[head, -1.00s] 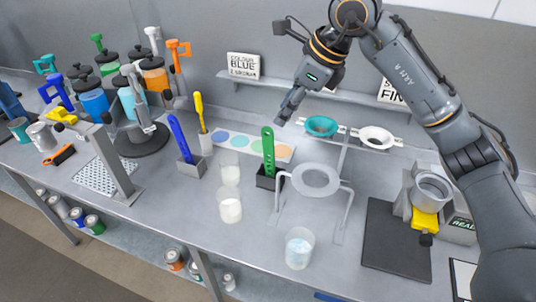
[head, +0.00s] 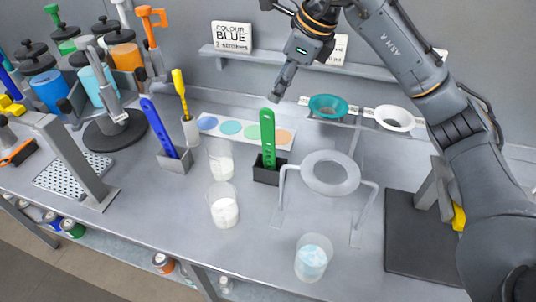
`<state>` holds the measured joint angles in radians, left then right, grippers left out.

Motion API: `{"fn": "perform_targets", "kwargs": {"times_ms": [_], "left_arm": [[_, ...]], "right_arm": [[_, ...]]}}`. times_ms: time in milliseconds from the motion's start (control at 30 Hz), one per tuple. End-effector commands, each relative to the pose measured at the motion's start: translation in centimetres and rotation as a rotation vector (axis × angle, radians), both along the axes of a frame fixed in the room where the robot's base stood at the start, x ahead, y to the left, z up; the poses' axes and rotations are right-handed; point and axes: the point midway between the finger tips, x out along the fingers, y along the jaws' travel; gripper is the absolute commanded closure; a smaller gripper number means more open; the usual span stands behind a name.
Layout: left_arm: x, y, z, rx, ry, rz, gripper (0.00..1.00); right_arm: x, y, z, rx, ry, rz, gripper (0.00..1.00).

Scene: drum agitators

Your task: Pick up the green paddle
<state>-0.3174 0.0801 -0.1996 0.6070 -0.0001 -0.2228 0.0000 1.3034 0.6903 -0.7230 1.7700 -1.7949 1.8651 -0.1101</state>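The green paddle (head: 267,138) stands upright in a small black holder (head: 266,176) near the middle of the bench, its slotted handle pointing up. My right gripper (head: 275,97) reaches down from the upper right, and its fingertips are just above and slightly right of the paddle's top in the picture. I see no contact with the paddle. The fingers show as one narrow dark shape, so I cannot tell whether they are apart. My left gripper is not in view.
A blue paddle (head: 160,128) and a yellow one (head: 180,95) stand in holders to the left. Glass beakers (head: 224,205) stand in front. A ring stand (head: 330,173) is close on the right, with teal (head: 327,106) and white (head: 393,118) funnels behind. A dark mat (head: 420,240) lies at right.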

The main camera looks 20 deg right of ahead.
Motion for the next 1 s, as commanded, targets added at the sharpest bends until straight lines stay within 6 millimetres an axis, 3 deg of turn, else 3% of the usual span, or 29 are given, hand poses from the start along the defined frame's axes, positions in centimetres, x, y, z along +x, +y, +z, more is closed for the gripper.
{"fn": "perform_targets", "kwargs": {"times_ms": [33,100,267,400,600,733,1000], "left_arm": [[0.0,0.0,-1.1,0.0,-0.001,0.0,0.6],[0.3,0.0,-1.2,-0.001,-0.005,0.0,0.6],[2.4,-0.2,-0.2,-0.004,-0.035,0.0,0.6],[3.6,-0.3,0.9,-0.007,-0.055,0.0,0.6],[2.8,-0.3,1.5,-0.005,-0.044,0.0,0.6],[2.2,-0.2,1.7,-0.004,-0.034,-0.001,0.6],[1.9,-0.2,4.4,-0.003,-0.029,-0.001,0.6]], "right_arm": [[0.0,0.0,-1.1,0.0,0.0,0.0,0.64],[0.1,0.1,-1.4,0.0,0.001,0.0,0.64],[0.7,0.6,-3.0,0.0,0.006,0.001,0.64],[1.6,1.3,-5.6,0.001,0.007,0.001,0.64],[2.6,2.0,-8.3,0.001,0.004,0.001,0.64],[2.9,2.1,-9.0,0.0,0.001,0.0,0.64],[4.4,2.4,-12.0,0.001,0.006,0.0,0.64]]}}
